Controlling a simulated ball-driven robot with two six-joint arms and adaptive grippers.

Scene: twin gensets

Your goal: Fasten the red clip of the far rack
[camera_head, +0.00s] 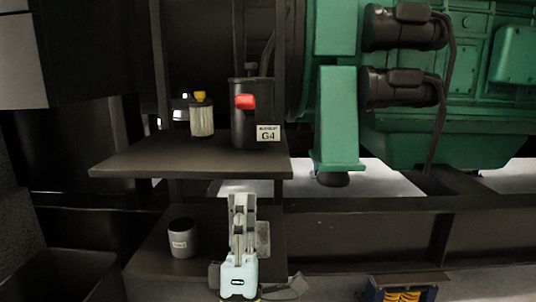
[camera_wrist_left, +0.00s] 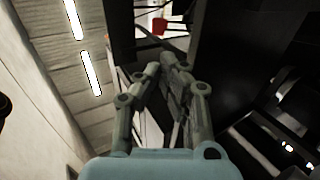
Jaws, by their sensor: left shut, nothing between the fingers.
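The red clip (camera_head: 245,101) sits on the front of a dark canister (camera_head: 257,128) on the upper rack shelf, above a label reading G4. In the left wrist view a red piece (camera_wrist_left: 159,26), likely the same clip, shows beyond the fingertips. My left gripper (camera_head: 242,200) is upright in front of the rack, below the shelf edge and apart from the clip. Its fingers are together and empty; they also show in the left wrist view (camera_wrist_left: 163,65). My right gripper is not in view.
The rack shelf (camera_head: 190,160) also holds a pale filter with a yellow top (camera_head: 201,115). A grey cup (camera_head: 183,238) stands on the lower level. Rack posts rise beside the canister. A green engine (camera_head: 338,120) stands to the right. A box with yellow items (camera_head: 402,290) is at bottom right.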

